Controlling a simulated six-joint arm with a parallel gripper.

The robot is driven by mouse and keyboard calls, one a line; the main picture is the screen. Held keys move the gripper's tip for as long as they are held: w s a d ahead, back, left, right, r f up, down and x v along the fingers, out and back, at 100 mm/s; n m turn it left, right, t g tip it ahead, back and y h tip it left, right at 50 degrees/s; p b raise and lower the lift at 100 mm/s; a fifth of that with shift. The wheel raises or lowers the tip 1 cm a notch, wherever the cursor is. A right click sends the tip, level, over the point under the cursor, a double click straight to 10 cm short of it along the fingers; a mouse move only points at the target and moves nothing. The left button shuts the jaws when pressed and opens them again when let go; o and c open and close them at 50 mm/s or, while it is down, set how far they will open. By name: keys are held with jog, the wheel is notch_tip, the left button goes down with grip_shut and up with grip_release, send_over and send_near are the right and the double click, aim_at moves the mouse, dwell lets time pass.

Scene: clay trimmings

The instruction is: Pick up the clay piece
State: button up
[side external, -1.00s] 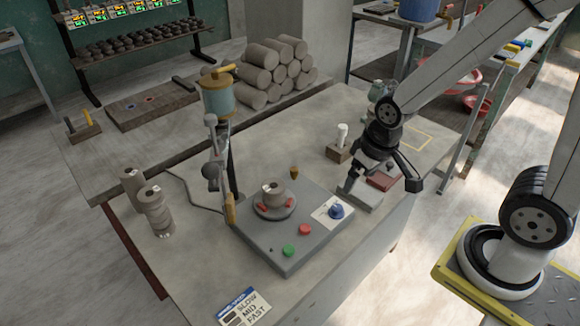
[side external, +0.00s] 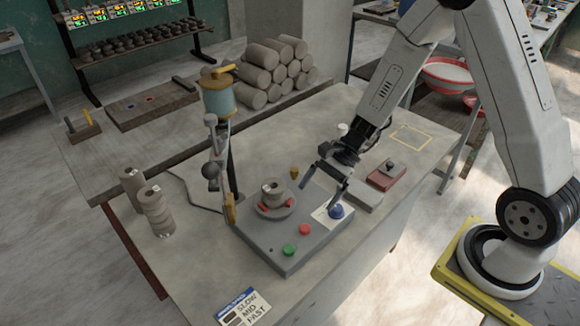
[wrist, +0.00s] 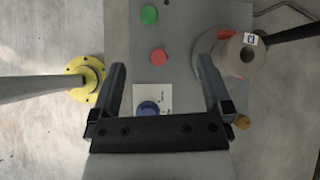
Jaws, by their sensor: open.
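The clay piece (side external: 272,191) is a short grey-brown cylinder with a dark hole in its top and a small white tag. It sits upright on the round wheel head (side external: 262,212) of a grey machine, between red pads. In the wrist view the clay piece (wrist: 242,55) is at the upper right, beside the right finger. My gripper (side external: 320,193) is open and empty, above the machine's right part near the blue knob (side external: 336,211). In the wrist view the blue knob (wrist: 148,108) shows between the fingers of my gripper (wrist: 162,75).
Green (side external: 289,250) and red (side external: 305,230) buttons are on the machine's front. A post with a blue-grey canister (side external: 218,98) stands left of the wheel. Stacked clay cylinders (side external: 156,212) stand at the table's left. A red box (side external: 386,176) lies to the right.

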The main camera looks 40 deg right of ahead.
aim_at(276, 185)
jog(key=w+d+m+t+y, duration=0.1)
jog(key=w+m+t, duration=0.1)
jog(key=w+d+f+m+t, duration=0.1)
jog(key=w+m+t, duration=0.1)
jog(key=w+m, duration=0.1)
jog(key=w+d+f+m+t+y, duration=0.1)
jog(key=w+m+t, duration=0.1)
jog(key=w+m, duration=0.1)
jog(key=shift+w+d+f+y, duration=0.1)
jog(key=shift+w+f+y, duration=0.1)
jog(key=shift+f+y, duration=0.1)
jog(key=shift+x, duration=3.85)
jog(key=shift+r, duration=0.1)
grip_shut()
jog(key=shift+r, duration=0.2)
